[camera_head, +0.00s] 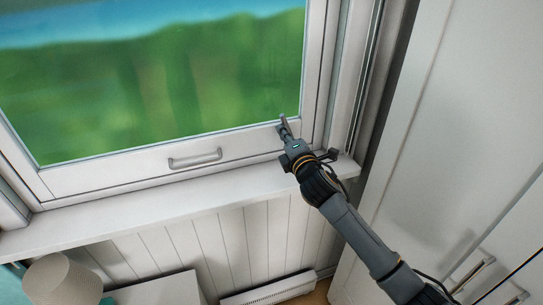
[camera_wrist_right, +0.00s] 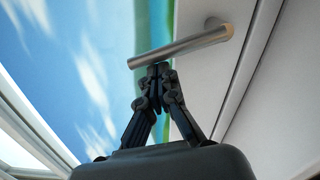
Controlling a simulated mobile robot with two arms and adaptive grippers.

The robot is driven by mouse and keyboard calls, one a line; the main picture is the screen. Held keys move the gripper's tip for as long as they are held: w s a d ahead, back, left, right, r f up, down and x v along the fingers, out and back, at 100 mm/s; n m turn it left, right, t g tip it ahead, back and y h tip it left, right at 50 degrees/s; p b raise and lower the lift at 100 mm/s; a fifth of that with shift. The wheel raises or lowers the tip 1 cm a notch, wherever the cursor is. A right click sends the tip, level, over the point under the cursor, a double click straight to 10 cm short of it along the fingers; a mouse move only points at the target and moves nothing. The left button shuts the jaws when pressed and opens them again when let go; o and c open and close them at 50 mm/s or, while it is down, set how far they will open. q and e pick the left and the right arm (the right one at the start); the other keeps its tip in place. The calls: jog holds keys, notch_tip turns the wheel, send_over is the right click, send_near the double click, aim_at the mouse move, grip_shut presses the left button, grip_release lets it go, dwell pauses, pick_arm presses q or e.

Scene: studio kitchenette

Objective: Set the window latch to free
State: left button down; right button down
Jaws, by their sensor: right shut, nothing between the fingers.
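The window latch (camera_wrist_right: 185,46) is a grey metal lever in the right wrist view. Its mount is on the white window frame at the upper right, and its bar reaches left across the edge of the glass, sloping slightly down. My right gripper (camera_wrist_right: 157,70) is shut and empty, with its fingertips just under the bar near its free end. I cannot tell whether they touch. In the head view my right gripper (camera_head: 283,122) is in front of the lower right corner of the window; the latch cannot be made out there. My left gripper is not in view.
A fixed bar handle (camera_head: 195,158) is on the window's lower rail. The white sill (camera_head: 150,205) runs below it and looks clear. A tall white cabinet (camera_head: 455,120) stands close on the right. A lampshade (camera_head: 62,280) is at the lower left.

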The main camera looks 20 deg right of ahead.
jog(key=shift+d+r+m+p, duration=0.3)
jog(key=shift+d+m, duration=0.3)
jog(key=shift+m, duration=0.3)
jog(key=shift+d+r+m+p, duration=0.25)
jog(key=shift+d+m, duration=0.35)
jog(key=shift+m, duration=0.3)
jog(key=shift+f, duration=0.1)
